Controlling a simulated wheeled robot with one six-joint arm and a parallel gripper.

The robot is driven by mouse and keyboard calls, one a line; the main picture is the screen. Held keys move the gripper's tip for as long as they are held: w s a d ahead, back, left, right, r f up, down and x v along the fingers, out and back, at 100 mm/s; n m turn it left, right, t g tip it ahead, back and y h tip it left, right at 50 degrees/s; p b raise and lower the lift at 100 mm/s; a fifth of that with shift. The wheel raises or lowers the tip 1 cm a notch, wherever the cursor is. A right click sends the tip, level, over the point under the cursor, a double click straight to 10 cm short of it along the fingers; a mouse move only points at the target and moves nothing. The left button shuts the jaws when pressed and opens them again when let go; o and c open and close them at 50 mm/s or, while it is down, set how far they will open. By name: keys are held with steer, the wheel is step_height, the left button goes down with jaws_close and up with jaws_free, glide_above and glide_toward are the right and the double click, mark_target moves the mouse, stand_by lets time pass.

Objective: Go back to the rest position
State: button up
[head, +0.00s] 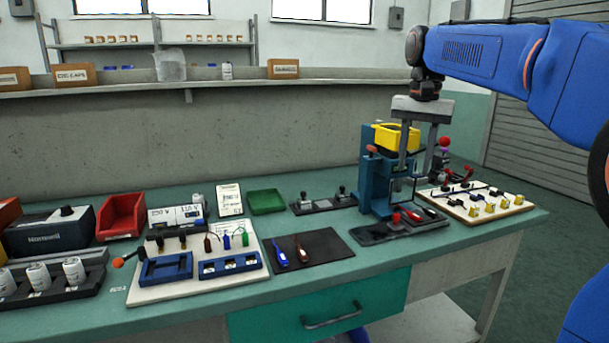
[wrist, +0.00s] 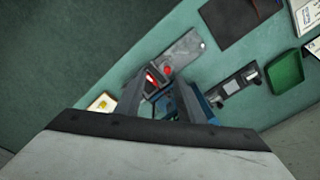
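My gripper (head: 416,165) hangs from my blue arm at the right of the head view, fingers pointing down. Its two grey fingers are apart, with nothing visible held between them. They appear in front of or over the blue press-like fixture (head: 372,185), which has a yellow part (head: 397,138) at its top. I cannot tell how close the fingers are to the fixture. In the wrist view the fingers (wrist: 160,92) stand apart over the fixture area, and the pale gripper body fills the bottom.
The green bench carries a white board with yellow pieces (head: 490,208), a dark mat with two tools (head: 325,257), a green tray (head: 267,202), a red bin (head: 121,217) and a board with blue holders (head: 140,295). A ledge with boxes runs behind. Floor shows at right.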

steer(key=s+f+n+t, duration=0.4)
steer(key=s+f+n, duration=0.2)
steer(key=s+f, duration=2.1)
steer(key=s, duration=0.3)
steer(key=shift+s+d, duration=0.3)
steer(key=shift+s, duration=0.05)
